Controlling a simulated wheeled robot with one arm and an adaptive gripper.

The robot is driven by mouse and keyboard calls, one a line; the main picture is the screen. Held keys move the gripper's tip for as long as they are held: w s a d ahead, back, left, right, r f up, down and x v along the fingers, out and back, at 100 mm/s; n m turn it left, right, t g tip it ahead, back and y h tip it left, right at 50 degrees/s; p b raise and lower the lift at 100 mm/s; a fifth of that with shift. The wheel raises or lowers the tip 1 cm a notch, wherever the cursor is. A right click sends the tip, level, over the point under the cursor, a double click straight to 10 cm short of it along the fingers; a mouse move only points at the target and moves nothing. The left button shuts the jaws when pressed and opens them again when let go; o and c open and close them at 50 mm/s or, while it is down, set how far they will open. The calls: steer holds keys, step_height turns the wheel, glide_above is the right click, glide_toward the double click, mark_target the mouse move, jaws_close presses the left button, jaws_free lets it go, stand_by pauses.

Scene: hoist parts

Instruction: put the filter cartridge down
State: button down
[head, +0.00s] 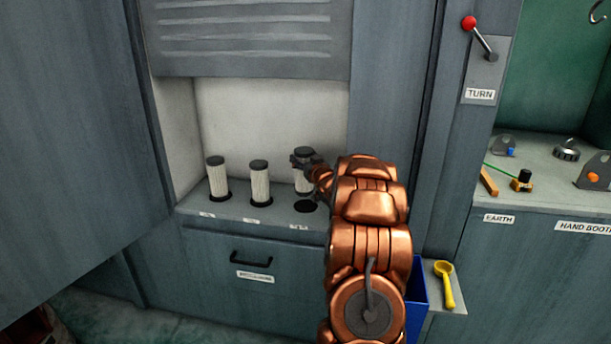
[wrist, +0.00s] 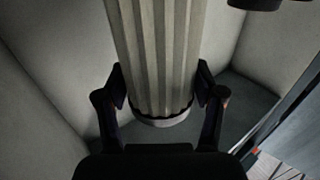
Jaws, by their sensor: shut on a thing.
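The filter cartridge (head: 303,183) is a pleated cream cylinder with a dark cap. In the head view my gripper (head: 306,161) holds it near its top, upright, at the right of the recess. A dark round socket (head: 305,206) shows in the ledge just below it. In the wrist view my gripper (wrist: 161,92) has a finger on each side of the pleated cartridge (wrist: 155,45). The cartridge's grey end shows between the fingers. The head view does not clearly show whether its lower end touches the ledge.
Two similar cartridges stand in sockets at left (head: 216,177) and middle (head: 260,182). The grey ledge (head: 232,208) has small labels along its front. A lever with a red knob (head: 469,23) is at the upper right. A blue bin (head: 417,300) and yellow scoop (head: 445,285) are below right.

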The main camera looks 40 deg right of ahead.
mark_target(302, 187)
steer(key=shift+w+d+r, duration=0.15)
steer(key=shift+w+d, duration=0.25)
steer(key=shift+d, duration=0.25)
steer(key=shift+f+b, duration=0.35)
steer(key=shift+f, duration=2.8)
steer(key=shift+w+d+f, duration=0.15)
steer(key=shift+d+f, duration=0.05)
steer(key=shift+f, duration=0.35)
steer(key=shift+c, duration=0.7)
jaws_free()
steer(key=shift+r, duration=0.15)
steer(key=v, duration=0.7)
steer(key=shift+s+a, duration=0.15)
steer(key=shift+s, duration=0.1)
